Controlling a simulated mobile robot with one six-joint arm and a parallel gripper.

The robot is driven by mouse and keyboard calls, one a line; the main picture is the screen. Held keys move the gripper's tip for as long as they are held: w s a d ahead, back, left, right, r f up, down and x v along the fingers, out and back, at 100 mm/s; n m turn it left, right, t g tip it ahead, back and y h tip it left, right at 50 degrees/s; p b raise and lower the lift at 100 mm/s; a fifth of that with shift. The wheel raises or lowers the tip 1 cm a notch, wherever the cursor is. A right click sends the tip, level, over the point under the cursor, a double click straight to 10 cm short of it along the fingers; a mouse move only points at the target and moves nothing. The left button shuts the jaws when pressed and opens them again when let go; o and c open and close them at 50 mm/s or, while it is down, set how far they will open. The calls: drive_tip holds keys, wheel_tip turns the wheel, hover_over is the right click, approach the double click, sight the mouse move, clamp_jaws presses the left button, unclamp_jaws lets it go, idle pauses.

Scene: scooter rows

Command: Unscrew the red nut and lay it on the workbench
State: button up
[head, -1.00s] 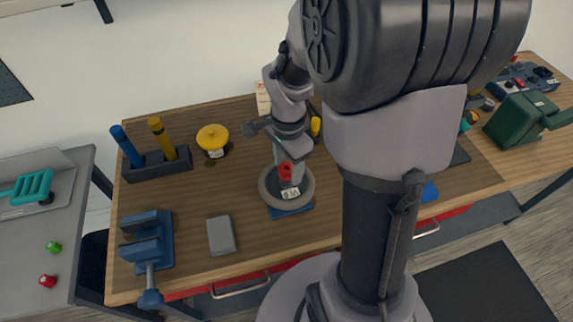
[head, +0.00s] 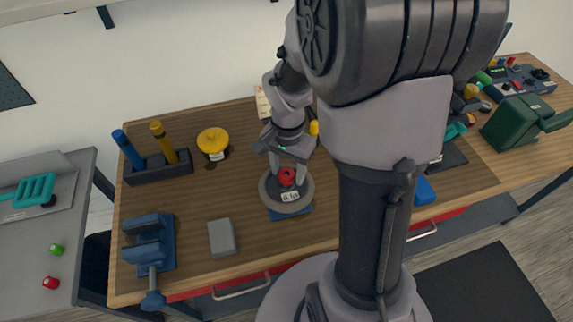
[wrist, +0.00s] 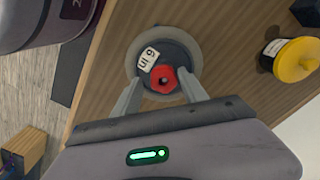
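The red nut (head: 287,177) sits at the middle of a round grey dish-like base (head: 268,200) with a white label, on the wooden workbench (head: 232,190). In the wrist view the nut (wrist: 162,80) shows its dark centre hole. My gripper (head: 287,170) points down over the base, with one finger on each side of the nut. In the wrist view my gripper (wrist: 160,78) is open, with visible gaps between the fingers and the nut. Whether the fingertips are level with the nut I cannot tell.
A yellow-lidded pot (head: 212,141), a blue vise (head: 148,243) and a grey block (head: 221,238) stand left of the base. A small red piece (head: 51,283) and a green piece (head: 57,249) lie on the side cart. Bare wood lies between the pot and block.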

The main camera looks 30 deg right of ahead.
sight(288, 175)
drive_tip(key=shift+o, duration=0.6)
drive_tip(key=shift+s, duration=0.15)
drive_tip(key=shift+w, duration=0.2)
wheel_tip(288, 175, up, 17)
drive_tip(key=p, duration=0.6)
drive_tip(key=shift+f, duration=0.15)
drive_tip(key=shift+r, duration=0.3)
drive_tip(key=shift+m, duration=0.9)
drive_tip(key=f, duration=0.6)
drive_tip(key=f+b, duration=0.1)
drive_tip(key=f, duration=0.5)
drive_tip(key=f+b, duration=0.1)
drive_tip(key=f, duration=0.5)
drive_tip(key=shift+w+d+f, duration=0.1)
drive_tip(key=shift+w+f, duration=0.1)
drive_tip(key=shift+w, duration=0.05)
drive_tip(key=shift+r, duration=0.1)
clamp_jaws()
